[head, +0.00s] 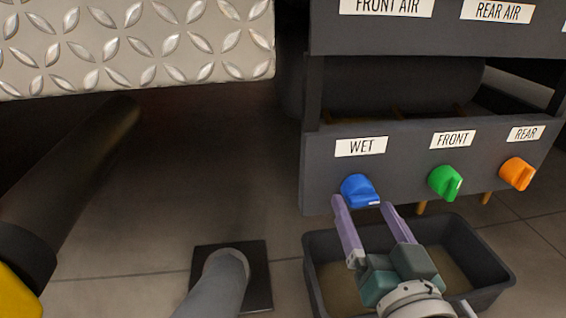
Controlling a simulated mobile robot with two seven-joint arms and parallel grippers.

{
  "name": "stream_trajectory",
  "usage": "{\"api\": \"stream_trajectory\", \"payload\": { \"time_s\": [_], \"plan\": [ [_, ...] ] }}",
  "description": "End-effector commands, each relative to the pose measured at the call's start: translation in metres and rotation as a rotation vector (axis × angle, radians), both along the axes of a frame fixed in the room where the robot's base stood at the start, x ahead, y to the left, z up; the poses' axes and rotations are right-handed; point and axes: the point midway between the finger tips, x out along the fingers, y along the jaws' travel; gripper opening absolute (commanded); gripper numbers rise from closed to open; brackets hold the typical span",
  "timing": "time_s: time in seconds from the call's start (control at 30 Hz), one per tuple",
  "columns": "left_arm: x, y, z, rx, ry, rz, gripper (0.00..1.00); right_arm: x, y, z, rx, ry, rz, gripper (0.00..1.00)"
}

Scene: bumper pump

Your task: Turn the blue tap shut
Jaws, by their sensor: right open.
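The blue tap (359,190) is a round knob on the dark panel, under the label WET (360,147). My right gripper (364,204) comes up from below. Its two purple fingers are spread apart, with the tips just below and to either side of the knob. I cannot tell whether either finger touches it. Nothing shows between the fingers. My left gripper is not in view.
A green tap (445,182) and an orange tap (517,173) sit to the right on the same panel (405,170). A dark bin (490,262) stands under the panel. A diamond-plate metal bumper (140,45) fills the upper left.

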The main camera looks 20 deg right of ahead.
Motion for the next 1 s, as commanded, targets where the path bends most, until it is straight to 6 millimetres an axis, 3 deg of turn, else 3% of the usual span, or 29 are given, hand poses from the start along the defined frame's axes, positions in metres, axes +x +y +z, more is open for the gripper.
{"api": "stream_trajectory", "payload": {
  "time_s": [0.2,0.47,1.0],
  "plan": [
    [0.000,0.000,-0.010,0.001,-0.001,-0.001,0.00,0.019,-0.006,-0.001,0.000,0.000,-0.001,0.84],
    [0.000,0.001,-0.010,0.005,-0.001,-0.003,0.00,0.020,-0.006,0.000,0.001,0.002,0.000,0.84],
    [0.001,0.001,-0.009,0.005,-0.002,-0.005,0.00,0.020,-0.006,0.000,0.001,0.002,0.001,0.24]
  ]
}}
